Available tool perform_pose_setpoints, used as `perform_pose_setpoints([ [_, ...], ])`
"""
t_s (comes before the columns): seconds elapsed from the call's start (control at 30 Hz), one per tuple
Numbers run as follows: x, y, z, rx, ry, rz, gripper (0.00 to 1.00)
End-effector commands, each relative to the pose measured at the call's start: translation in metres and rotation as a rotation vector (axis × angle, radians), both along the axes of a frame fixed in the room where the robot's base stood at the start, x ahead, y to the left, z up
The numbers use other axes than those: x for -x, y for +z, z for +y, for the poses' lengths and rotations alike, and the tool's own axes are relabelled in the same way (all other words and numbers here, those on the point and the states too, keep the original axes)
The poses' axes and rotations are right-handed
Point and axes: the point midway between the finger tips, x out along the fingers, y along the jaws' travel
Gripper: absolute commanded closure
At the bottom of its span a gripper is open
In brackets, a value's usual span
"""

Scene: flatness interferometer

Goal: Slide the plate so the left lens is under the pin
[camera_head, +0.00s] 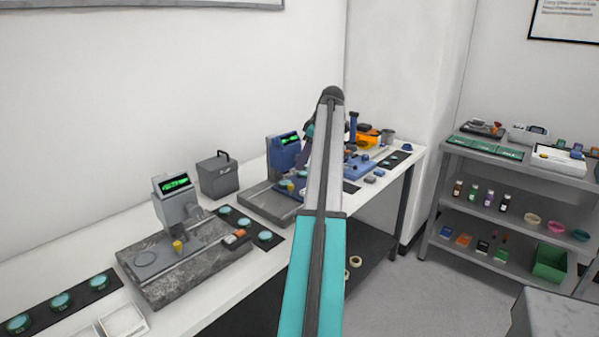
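A blue instrument (284,152) with a lit green display stands on the bench left of my arm. A blue plate (283,187) with small round lenses lies at its foot, partly hidden by my arm. A yellow-tipped part (291,186) shows above the plate. I cannot make out which lens, if any, is under the pin. My arm rises through the middle of the picture and bends down behind itself beside the blue instrument. Only small dark parts of its far end show there, and the gripper's fingers cannot be made out.
A grey instrument (176,199) with a green display stands on a stone slab (160,290) nearer on the bench. Black mats with teal lenses (61,301) lie on both sides of it. A grey box (218,177) stands behind. A shelf (478,200) with bottles is at right.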

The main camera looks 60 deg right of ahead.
Motion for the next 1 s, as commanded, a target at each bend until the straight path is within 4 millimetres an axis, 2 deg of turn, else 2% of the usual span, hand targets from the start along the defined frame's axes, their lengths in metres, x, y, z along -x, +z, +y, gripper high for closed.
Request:
perform_pose_setpoints([
  [0.13, 0.008, 0.019, -0.003, 0.002, -0.001, 0.0, 0.64],
  [0.33, 0.013, 0.032, -0.002, 0.001, 0.0, 0.0, 0.64],
  [1.0, 0.014, 0.034, -0.002, 0.001, 0.0, 0.0, 0.64],
])
